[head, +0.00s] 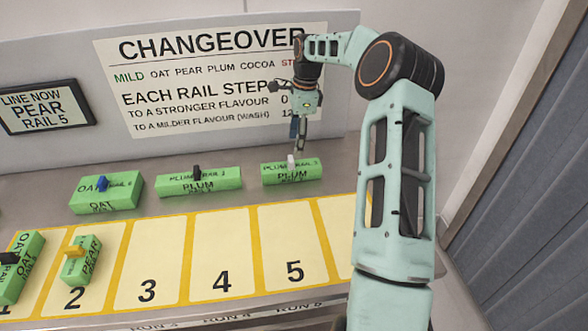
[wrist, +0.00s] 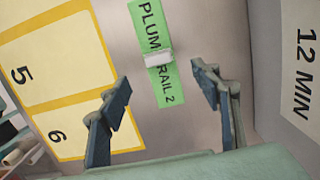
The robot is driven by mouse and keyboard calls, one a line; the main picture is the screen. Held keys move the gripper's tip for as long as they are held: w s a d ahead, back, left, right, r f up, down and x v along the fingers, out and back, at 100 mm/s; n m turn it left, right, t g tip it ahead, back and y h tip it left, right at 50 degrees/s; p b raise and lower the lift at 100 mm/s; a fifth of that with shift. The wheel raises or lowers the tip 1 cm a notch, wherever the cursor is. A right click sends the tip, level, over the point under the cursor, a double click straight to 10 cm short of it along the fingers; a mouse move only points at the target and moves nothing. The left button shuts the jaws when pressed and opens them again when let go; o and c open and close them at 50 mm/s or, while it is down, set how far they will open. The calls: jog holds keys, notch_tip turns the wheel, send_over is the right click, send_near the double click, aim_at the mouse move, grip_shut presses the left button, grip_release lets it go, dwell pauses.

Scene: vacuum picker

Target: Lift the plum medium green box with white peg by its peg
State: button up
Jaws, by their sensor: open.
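The green PLUM box with a white peg (head: 284,180) lies on the grey surface behind slot 5. Its white peg (head: 291,160) stands up from the middle of its top. In the wrist view the box (wrist: 150,30) reads "PLUM RAIL 2", and the white peg (wrist: 158,58) crosses its label. My gripper (head: 298,138) is above the box, pointing down. In the wrist view my gripper (wrist: 163,88) is open and empty, its fingers apart on either side of the peg's line. The peg is ahead of the fingertips, and no contact shows.
A PLUM box with a black peg (head: 215,179) and an OAT box with a blue peg (head: 122,190) stand to the left. A PEAR box (head: 90,262) is on slot 2, another OAT box (head: 30,255) at far left. Slots 3 to 5 are bare. A sign panel (head: 75,160) rises behind.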

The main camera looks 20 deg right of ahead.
aim_at(291, 166)
jog(key=f, duration=0.3)
jog(key=a+f+p, duration=0.1)
jog(key=f, duration=0.2)
jog(key=f+p, duration=0.1)
jog(key=f, duration=0.3)
jog(key=shift+w+a, duration=0.1)
jog(key=shift+a, duration=0.2)
jog(key=shift+c, duration=0.4)
jog(key=c, duration=1.3)
